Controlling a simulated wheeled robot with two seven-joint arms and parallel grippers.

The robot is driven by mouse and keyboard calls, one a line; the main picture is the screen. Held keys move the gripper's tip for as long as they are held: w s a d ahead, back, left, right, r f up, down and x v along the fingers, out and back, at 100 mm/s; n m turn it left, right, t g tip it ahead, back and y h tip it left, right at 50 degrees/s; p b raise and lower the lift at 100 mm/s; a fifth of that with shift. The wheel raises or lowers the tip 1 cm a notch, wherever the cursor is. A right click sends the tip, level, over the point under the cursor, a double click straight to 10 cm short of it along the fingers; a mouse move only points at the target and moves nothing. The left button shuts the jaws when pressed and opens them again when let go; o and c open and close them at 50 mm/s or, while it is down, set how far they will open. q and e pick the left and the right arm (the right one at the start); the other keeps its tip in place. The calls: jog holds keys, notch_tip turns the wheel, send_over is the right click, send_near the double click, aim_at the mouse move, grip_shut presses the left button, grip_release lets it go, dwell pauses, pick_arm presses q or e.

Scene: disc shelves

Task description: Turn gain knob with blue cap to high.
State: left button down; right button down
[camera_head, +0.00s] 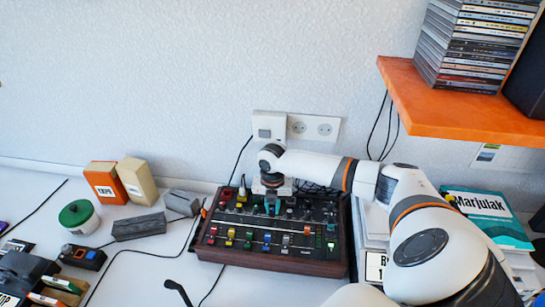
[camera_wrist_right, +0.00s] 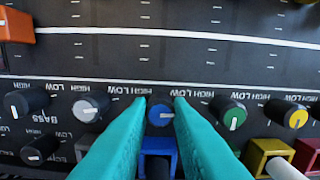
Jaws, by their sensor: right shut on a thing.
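The mixer (camera_head: 270,262) is a dark box with wooden sides on the table. The gain knob with blue cap (camera_wrist_right: 160,116) sits in a row of knobs in the right wrist view, with upside-down HIGH and LOW labels around it. My right gripper (camera_head: 272,208) reaches down onto the mixer's upper half; its teal fingers also show in the right wrist view (camera_wrist_right: 161,102). They are shut on the blue-capped knob, one on each side. A small white mark shows on the cap, but I cannot tell its setting for sure. In the head view the knob is hidden by the gripper.
A green-capped knob (camera_wrist_right: 229,113) and a grey-capped knob (camera_wrist_right: 90,107) flank the blue one closely. An orange shelf (camera_head: 450,110) with stacked discs hangs at upper right. Boxes and a green-lidded jar (camera_head: 78,216) stand left.

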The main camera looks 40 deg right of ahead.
jog(key=m+p, duration=0.2)
jog(key=m, duration=0.1)
jog(key=m+p, duration=0.1)
jog(key=p, duration=0.1)
jog(key=shift+r, duration=0.25)
jog(key=m+p, duration=0.3)
jog(key=m, duration=0.1)
jog(key=shift+m, duration=0.4)
jog(key=m+p, duration=0.3)
jog(key=m, duration=0.1)
jog(key=shift+m, duration=0.3)
jog(key=m+p, duration=0.3)
jog(key=m, duration=0.2)
jog(key=shift+m, duration=0.3)
jog(key=m+p, duration=0.2)
jog(key=m, duration=0.3)
jog(key=shift+s+f, duration=0.1)
jog(key=m+p, duration=0.2)
jog(key=m, duration=0.2)
jog(key=shift+m, duration=0.4)
jog(key=m+p, duration=0.2)
jog(key=m, duration=0.3)
jog(key=shift+f+m, duration=0.1)
jog(key=shift+m, duration=2.1)
